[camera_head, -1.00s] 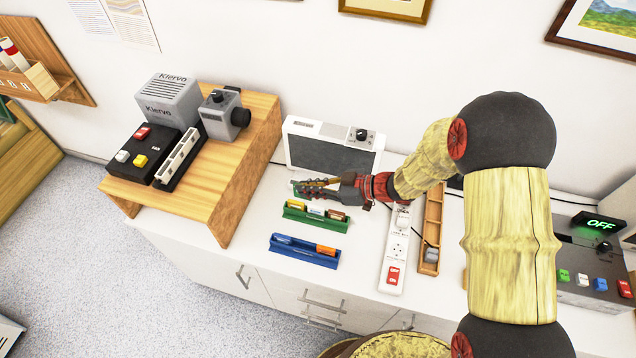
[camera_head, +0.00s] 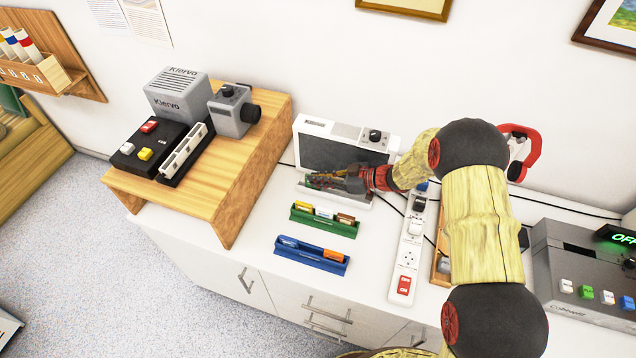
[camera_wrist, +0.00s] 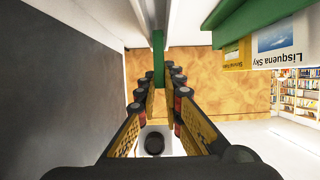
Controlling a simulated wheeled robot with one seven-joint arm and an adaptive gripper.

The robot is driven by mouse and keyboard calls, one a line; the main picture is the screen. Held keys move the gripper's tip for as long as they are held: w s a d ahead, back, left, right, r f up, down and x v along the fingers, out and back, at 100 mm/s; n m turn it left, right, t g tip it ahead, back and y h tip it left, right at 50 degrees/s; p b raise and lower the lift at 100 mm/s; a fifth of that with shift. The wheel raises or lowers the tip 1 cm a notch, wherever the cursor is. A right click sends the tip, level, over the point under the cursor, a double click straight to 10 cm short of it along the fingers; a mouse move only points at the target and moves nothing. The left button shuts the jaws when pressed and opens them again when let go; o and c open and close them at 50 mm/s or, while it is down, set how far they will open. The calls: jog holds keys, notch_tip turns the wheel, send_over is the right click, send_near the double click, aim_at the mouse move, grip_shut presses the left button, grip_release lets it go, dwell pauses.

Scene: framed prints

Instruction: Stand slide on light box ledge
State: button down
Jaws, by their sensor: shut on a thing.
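The light box (camera_head: 345,152) is a white unit with a dark unlit panel and a knob on top, standing against the wall. My gripper (camera_head: 318,181) is at the lower front of its panel, over the ledge. In the wrist view, my gripper (camera_wrist: 158,82) is shut on a thin green slide (camera_wrist: 158,55), seen edge-on between the fingertips. The dark light box panel (camera_wrist: 50,80) is close on the left there. A white strip (camera_wrist: 190,22), seemingly the ledge, lies beyond the slide; whether they touch I cannot tell.
A green rack (camera_head: 325,224) with several slides stands just in front of my gripper. A blue rack (camera_head: 300,255) is nearer the counter edge. A power strip (camera_head: 408,250) lies right, and a wooden stand (camera_head: 235,185) with projector gear is left.

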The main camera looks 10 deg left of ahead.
jog(key=shift+f, duration=0.7)
jog(key=shift+r, duration=0.1)
jog(key=c, duration=2.4)
grip_release()
jog(key=shift+f, duration=0.2)
jog(key=o, duration=0.5)
